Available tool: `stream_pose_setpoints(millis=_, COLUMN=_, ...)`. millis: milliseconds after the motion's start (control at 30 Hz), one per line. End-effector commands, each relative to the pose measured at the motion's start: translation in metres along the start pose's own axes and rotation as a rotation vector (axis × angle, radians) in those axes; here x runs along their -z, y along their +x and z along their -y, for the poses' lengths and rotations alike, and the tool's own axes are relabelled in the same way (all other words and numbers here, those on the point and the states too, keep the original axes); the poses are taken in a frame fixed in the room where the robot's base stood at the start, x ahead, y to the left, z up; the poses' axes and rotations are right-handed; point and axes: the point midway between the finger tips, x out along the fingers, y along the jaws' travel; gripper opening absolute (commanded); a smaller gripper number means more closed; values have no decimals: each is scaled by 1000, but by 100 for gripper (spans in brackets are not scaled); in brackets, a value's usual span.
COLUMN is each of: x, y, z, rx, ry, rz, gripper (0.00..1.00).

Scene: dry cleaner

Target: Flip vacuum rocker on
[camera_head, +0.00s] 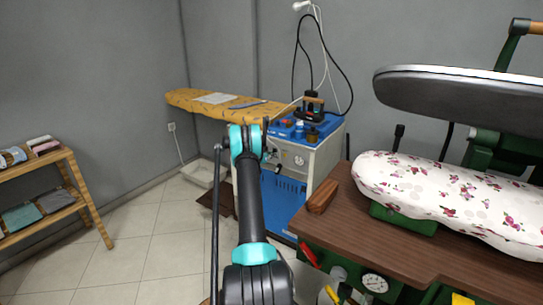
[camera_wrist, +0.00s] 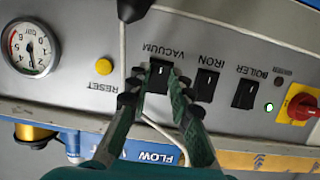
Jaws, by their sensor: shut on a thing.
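The vacuum rocker (camera_wrist: 157,73) is a black switch under the VACUUM label on the grey control panel (camera_wrist: 130,62). My gripper (camera_wrist: 157,88) reaches up to it in the wrist view, with one dark green finger on each side, and is shut on the rocker. The fingertips overlap its edges, so I cannot tell which way it is tipped.
Iron rocker (camera_wrist: 204,84) and boiler rocker (camera_wrist: 245,94) sit close by on the right, then a red-yellow knob (camera_wrist: 302,105). Yellow reset button (camera_wrist: 103,67) and gauge (camera_wrist: 30,48) are left. The brown pressing table (camera_head: 420,245) stands right of my arm.

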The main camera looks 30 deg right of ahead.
Motion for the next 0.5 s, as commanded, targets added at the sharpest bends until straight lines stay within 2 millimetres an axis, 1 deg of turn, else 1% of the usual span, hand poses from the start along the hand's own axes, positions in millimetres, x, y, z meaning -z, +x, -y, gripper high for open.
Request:
stream_pose_setpoints(millis=33, x=-3, y=1, z=0, rx=0, ry=-2, rz=-32, gripper=0)
stream_pose_setpoints(millis=233, x=-5, y=2, z=0, rx=0, ry=-1, rz=-134, gripper=0)
stream_pose_setpoints(millis=500, x=-5, y=2, z=0, rx=2, ry=0, rz=-162, gripper=0)
